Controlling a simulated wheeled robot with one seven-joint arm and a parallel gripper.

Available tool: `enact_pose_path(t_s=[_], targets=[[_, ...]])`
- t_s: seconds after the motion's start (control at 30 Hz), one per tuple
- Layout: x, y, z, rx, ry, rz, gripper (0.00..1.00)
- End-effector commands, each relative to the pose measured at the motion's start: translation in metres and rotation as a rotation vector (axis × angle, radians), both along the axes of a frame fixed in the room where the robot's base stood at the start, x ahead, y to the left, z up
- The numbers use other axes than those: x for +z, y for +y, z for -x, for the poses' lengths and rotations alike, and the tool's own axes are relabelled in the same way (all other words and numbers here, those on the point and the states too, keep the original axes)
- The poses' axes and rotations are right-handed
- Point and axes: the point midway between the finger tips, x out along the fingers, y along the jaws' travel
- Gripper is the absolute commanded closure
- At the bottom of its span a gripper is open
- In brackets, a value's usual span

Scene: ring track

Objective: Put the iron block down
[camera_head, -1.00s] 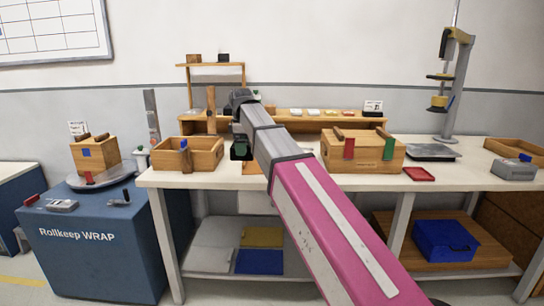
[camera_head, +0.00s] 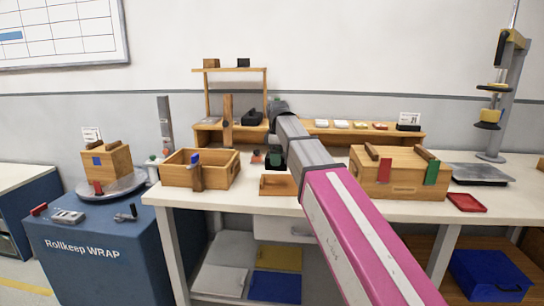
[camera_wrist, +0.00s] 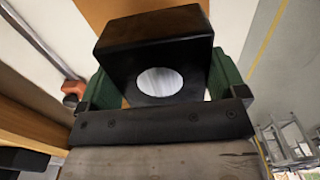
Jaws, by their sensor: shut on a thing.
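The iron block is a black block with a pale round spot on its face (camera_wrist: 155,42), seen large in the wrist view. My gripper (camera_wrist: 160,85) is shut on it, with a green jaw at each side. In the head view my gripper (camera_head: 275,158) is above the workbench, right of an open wooden box and behind a small brown board (camera_head: 279,185) at the front edge. The block is mostly hidden by my gripper and arm there, and I cannot tell whether it touches anything below.
The open wooden box (camera_head: 222,176) stands left on the white workbench (camera_head: 330,207). A closed wooden box (camera_head: 400,184) with red and green tabs is on the right, beside a red tray (camera_head: 466,202). A shelf (camera_head: 342,134) with small items runs along the back.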

Motion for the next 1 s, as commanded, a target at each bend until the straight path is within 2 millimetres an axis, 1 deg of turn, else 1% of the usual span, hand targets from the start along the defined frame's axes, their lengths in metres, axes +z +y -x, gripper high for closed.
enact_pose_path(t_s=[0.03, 0.2, 0.3, 0.4, 0.53, 0.73, 1.0], targets=[[-0.005, -0.009, -0.003, -0.002, 0.001, 0.000, 0.76], [-0.022, -0.035, -0.013, -0.001, 0.000, 0.000, 0.76], [-0.030, -0.049, -0.018, -0.002, 0.001, 0.000, 0.76], [-0.036, -0.058, -0.022, 0.000, 0.000, 0.000, 0.76], [-0.041, -0.065, -0.025, 0.000, -0.001, 0.000, 0.76], [-0.048, -0.067, -0.025, 0.001, 0.000, 0.000, 0.76], [-0.078, -0.066, -0.024, 0.000, 0.003, -0.002, 0.76]])
